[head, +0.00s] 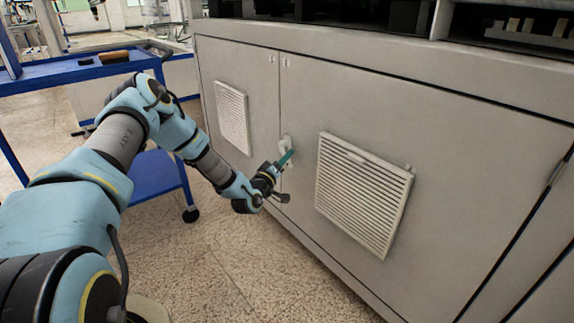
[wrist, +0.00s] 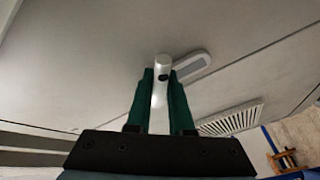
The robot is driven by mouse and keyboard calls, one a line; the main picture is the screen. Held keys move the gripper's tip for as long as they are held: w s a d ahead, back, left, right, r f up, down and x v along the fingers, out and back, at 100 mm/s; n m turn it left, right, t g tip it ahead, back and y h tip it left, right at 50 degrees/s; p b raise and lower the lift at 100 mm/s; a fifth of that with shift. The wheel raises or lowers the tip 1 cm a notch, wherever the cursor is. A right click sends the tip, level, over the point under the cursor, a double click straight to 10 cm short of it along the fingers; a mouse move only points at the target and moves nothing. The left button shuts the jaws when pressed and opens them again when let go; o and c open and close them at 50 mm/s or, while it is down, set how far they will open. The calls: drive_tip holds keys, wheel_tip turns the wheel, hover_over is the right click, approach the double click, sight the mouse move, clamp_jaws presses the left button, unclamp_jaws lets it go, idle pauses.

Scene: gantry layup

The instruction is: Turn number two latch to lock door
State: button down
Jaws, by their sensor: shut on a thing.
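The latch (head: 286,143) is a small pale fitting on the grey cabinet, beside the seam between two door panels. In the wrist view its light grey handle (wrist: 160,98) stands between the two green fingers of my gripper (wrist: 160,76). A rounded plate of the fitting (wrist: 193,66) shows right of the fingertips. In the head view my gripper (head: 287,158) is at the latch, its teal fingers covering part of it. It is shut on the handle. The door (head: 300,90) lies flush with the panel on its left. Small labels above are too small to read.
A louvred vent (head: 365,190) projects from the right panel, close to my gripper. Another vent (head: 232,117) is on the left panel. A blue cart (head: 80,70) with items on top stands at the left behind my arm. The speckled floor (head: 240,265) before the cabinet is clear.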

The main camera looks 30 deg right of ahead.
drive_tip(key=shift+w+a+f+m+h+b, duration=0.1)
drive_tip(key=shift+w+f+m+h+b, duration=0.2)
drive_tip(key=shift+m+b, duration=0.5)
drive_tip(key=shift+w+f+m+h+b, duration=0.2)
drive_tip(key=shift+m+h+b, duration=0.15)
drive_tip(key=shift+m+b, duration=0.4)
drive_tip(key=shift+w+a+f+m+h+b, duration=0.1)
drive_tip(key=shift+w+f+m+h+b, duration=0.2)
drive_tip(key=shift+m+b, duration=0.5)
drive_tip(key=shift+r+m, duration=0.1)
drive_tip(key=shift+m, duration=0.15)
drive_tip(key=c, duration=0.8)
unclamp_jaws()
drive_tip(key=p+v, duration=0.1)
drive_tip(key=v, duration=0.9)
drive_tip(key=shift+a+p, duration=0.3)
drive_tip(key=shift+s, duration=0.15)
drive_tip(key=shift+c, duration=0.3)
